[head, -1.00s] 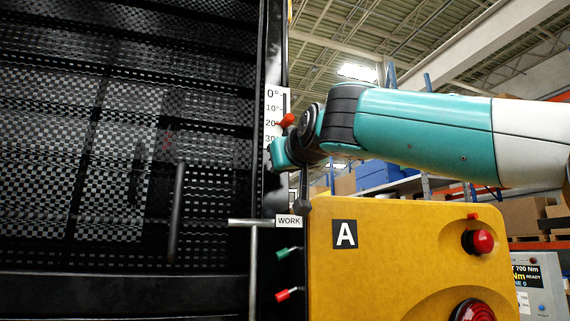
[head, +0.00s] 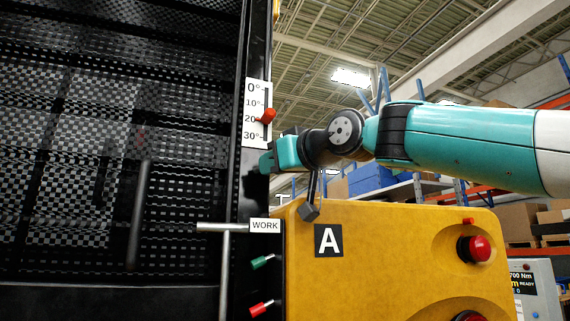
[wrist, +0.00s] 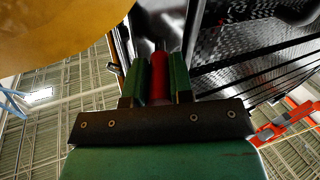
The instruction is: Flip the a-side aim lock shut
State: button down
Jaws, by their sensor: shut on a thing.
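In the wrist view my gripper (wrist: 158,72) has its two green fingers shut on a red cylindrical handle (wrist: 159,78), with a dark shaft beyond it. In the head view my gripper's teal end (head: 267,162) is at the dark upright post, just below the angle scale (head: 255,100). The fingertips and the held handle are hidden or unclear there. I cannot tell from the pictures whether this handle belongs to the aim lock. A red knob (head: 265,116) sits at about 20° on the scale. The yellow box marked A (head: 400,245) stands below my arm.
A green-tipped lever (head: 262,262) and a red-tipped lever (head: 262,308) stick out left of the yellow box. A pale T-shaped bar (head: 226,228) stands by the WORK label (head: 265,226). A dark mesh cage (head: 100,150) fills the left. Red buttons (head: 474,249) are on the box.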

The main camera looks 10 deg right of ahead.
jog(key=shift+r, duration=0.1)
jog(key=c, duration=1)
grip_release()
jog(key=shift+b+v, duration=3.35)
jog(key=shift+v, duration=5.35)
jog(key=shift+c, duration=0.3)
